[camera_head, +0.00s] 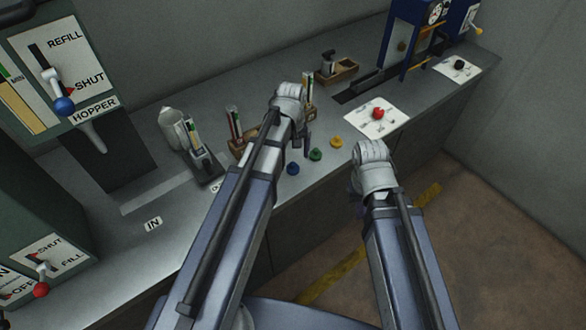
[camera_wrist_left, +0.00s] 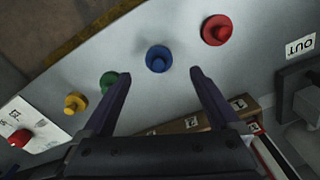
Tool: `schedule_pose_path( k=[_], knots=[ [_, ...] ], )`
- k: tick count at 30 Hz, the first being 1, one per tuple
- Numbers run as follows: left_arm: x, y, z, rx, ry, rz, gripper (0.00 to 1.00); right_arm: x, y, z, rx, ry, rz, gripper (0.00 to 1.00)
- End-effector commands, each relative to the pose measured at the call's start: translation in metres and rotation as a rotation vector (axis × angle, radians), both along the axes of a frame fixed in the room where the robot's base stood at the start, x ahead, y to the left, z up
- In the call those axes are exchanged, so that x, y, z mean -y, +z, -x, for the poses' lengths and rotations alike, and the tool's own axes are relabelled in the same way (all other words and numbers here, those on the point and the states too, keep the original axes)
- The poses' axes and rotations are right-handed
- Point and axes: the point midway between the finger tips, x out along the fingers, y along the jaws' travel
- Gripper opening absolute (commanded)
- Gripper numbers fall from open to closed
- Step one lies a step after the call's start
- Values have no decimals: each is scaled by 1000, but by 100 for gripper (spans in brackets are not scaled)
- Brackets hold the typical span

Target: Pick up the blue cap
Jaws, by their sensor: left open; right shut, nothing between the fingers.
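The blue cap (camera_head: 293,168) sits on the grey counter near its front edge, just below my left gripper (camera_head: 301,139) in the head view. In the left wrist view the blue cap (camera_wrist_left: 158,59) shows between and a little beyond the fingertips of my open, empty left gripper (camera_wrist_left: 160,74). The fingers do not touch it as far as I can see. My right gripper (camera_head: 372,153) is over the front side of the counter, shut and empty; its fingertips are hidden.
Green (camera_head: 315,155) and yellow (camera_head: 336,142) caps line up beside the blue one. A red cap (camera_wrist_left: 216,30) lies on its other side. A wooden rack (camera_head: 243,145) stands behind. A white card with a red knob (camera_head: 378,113) lies further right.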

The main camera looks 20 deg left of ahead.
Motion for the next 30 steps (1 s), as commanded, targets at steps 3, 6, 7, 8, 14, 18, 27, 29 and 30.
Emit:
schedule_pose_path(
  k=[3,6,7,8,14,18,27,29,30],
  knots=[
    [1,-15,1,0,-1,0,95,0,-15,0,0,0,0,0],
    [3,-28,2,0,-1,0,95,0,-28,0,0,0,0,0],
    [4,-32,3,0,-1,0,95,0,-32,0,0,0,0,0],
    [4,-36,3,0,-1,0,95,0,-36,0,0,0,0,0],
    [4,-50,2,0,0,0,95,0,-50,0,0,0,0,0],
    [4,-49,2,0,0,0,95,0,-49,0,0,0,0,0],
    [4,-48,2,0,0,0,73,0,-48,0,0,0,0,0],
    [4,-48,2,0,0,0,66,0,-48,0,0,0,0,0],
    [4,-48,2,0,0,0,62,0,-48,0,0,0,0,0]
  ],
)
